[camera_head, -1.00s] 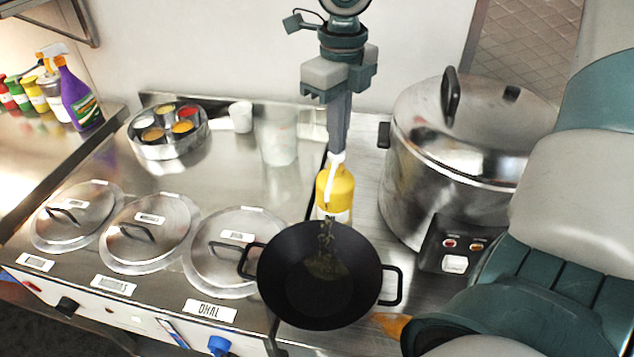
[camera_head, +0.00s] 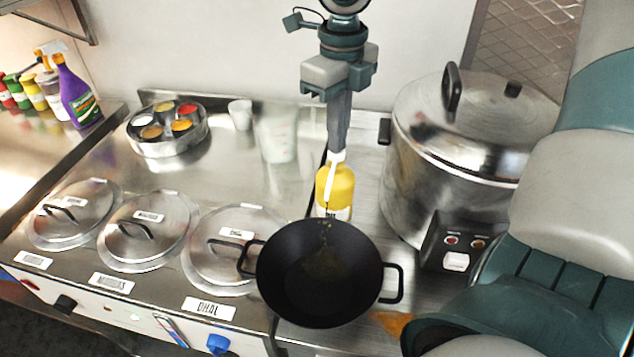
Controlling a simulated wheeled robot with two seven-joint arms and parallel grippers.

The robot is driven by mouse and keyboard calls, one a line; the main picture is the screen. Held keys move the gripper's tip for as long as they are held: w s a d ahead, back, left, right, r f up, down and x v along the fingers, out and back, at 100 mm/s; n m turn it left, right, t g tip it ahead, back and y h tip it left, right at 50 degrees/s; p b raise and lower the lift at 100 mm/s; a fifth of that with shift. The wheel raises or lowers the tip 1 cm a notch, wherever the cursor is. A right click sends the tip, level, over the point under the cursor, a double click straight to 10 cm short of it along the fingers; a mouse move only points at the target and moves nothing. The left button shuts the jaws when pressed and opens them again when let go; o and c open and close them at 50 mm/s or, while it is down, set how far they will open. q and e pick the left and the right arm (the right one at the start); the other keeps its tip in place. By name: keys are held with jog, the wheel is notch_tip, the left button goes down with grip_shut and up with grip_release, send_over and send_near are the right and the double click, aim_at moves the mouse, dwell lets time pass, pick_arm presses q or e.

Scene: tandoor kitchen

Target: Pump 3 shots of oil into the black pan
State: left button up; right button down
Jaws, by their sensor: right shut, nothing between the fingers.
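The black pan (camera_head: 300,295), a wok with two loop handles, sits on the steel counter at the front middle. A yellow oil bottle (camera_head: 337,190) with a white pump top stands just behind it, its long white spout pointing toward the pan. A few oil drops show over the pan, and a faint yellowish patch of oil (camera_head: 323,264) shows inside it. My right gripper (camera_head: 337,150) points down, shut, its tips at the pump top and seemingly touching it, with nothing between the fingers. My left gripper is not in view.
A large steel cooker (camera_head: 425,165) stands close on the right. Lidded pots, one labelled DHAL (camera_head: 215,268), lie left of the pan. A round spice tin (camera_head: 165,145), a clear jug (camera_head: 277,138) and a purple spray bottle (camera_head: 78,95) are further back left.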

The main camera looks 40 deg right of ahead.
jog(key=shift+f, duration=0.1)
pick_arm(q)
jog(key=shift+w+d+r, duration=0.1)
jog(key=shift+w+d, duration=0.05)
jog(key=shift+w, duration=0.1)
pick_arm(e)
jog(key=shift+s, duration=0.1)
jog(key=shift+r+p, duration=0.45)
jog(key=shift+r, duration=0.8)
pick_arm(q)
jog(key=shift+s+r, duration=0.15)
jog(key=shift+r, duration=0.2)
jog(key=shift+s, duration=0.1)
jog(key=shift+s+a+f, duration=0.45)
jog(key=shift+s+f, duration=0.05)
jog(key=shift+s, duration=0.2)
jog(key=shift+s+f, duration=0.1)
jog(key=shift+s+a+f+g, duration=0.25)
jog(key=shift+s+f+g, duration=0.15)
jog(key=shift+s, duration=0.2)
